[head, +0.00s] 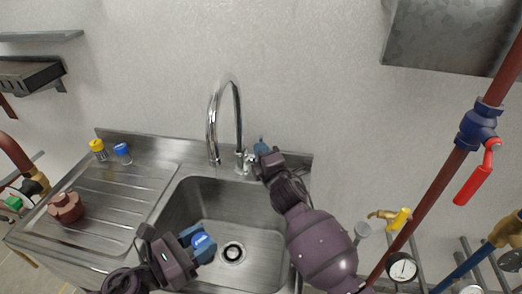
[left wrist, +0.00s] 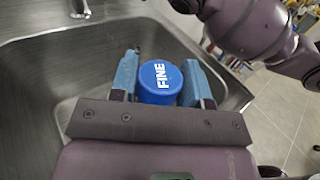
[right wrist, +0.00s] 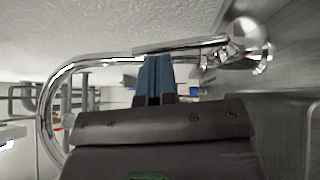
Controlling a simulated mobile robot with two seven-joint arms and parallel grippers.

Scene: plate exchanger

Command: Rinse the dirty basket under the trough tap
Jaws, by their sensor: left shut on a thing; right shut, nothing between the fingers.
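My left gripper (head: 198,240) is shut on a blue round piece lettered FINE (left wrist: 158,82), which I take to be the basket. Only its blue top shows; its lower part and any dirt on it are hidden. It is over the steel sink basin (head: 178,205), left of the drain (head: 232,252). The chrome gooseneck tap (head: 237,110) stands at the back of the sink. My right gripper (head: 261,148) is shut and empty by the tap's lever (right wrist: 185,45). Its fingertips are at the lever; I cannot tell if they touch. No water stream is visible.
A ribbed steel drainboard (head: 110,195) lies left of the basin. It holds a brown part (head: 66,207), a yellow-capped piece (head: 97,147) and a blue-capped piece (head: 122,150). At right stand a red-brown pipe (head: 440,195) with a red-handled valve and a gauge (head: 402,267).

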